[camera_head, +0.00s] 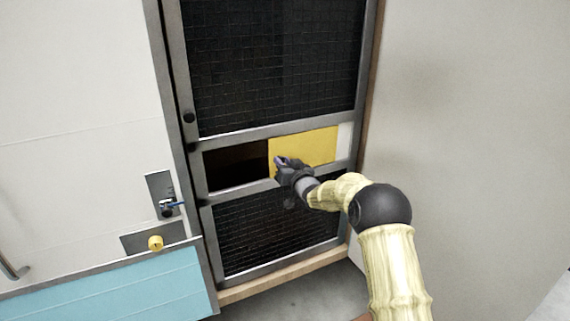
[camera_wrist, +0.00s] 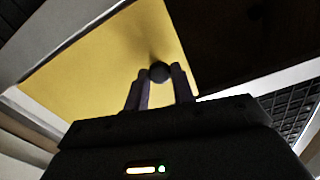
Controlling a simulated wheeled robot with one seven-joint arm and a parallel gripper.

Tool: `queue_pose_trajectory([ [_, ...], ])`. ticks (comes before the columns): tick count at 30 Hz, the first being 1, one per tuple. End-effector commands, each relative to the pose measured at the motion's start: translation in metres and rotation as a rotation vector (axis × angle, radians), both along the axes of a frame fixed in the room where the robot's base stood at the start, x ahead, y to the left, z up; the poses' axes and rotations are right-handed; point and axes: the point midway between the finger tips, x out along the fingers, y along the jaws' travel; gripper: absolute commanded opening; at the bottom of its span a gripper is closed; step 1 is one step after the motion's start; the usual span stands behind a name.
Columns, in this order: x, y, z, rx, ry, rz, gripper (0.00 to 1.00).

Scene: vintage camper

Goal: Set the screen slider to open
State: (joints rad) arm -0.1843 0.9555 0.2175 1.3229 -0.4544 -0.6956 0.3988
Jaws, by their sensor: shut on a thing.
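The screen slider is a yellow panel (camera_head: 310,147) in the middle band of the screen door, at the right part of the band. A dark opening (camera_head: 235,166) shows to its left. In the wrist view the yellow panel (camera_wrist: 110,62) fills the upper left, with a round dark knob (camera_wrist: 159,71) near its edge. My gripper (camera_head: 279,162) is at the panel's left edge. In the wrist view my gripper (camera_wrist: 160,82) has its two fingers on either side of the knob, shut on it. The head view hides the knob behind my gripper.
The screen door has a metal frame (camera_head: 176,75) with dark mesh above and below the band. A white door (camera_head: 75,110) with a latch (camera_head: 167,205) and a yellow knob (camera_head: 155,243) stands at left. A plain wall (camera_head: 460,110) is at right, beside my arm.

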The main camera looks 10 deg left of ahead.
Motion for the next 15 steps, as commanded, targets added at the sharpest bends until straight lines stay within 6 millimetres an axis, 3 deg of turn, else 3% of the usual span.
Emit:
queue_pose_trajectory([
  [1,0.0000,0.0004,0.0015,0.002,-0.003,0.000,0.00],
  [2,0.0000,0.0004,0.0015,0.002,-0.003,0.000,0.27],
  [5,0.0000,0.0004,0.0013,0.001,-0.002,0.001,0.46],
  [15,-0.0005,-0.0014,0.0002,0.000,-0.001,-0.001,0.47],
])
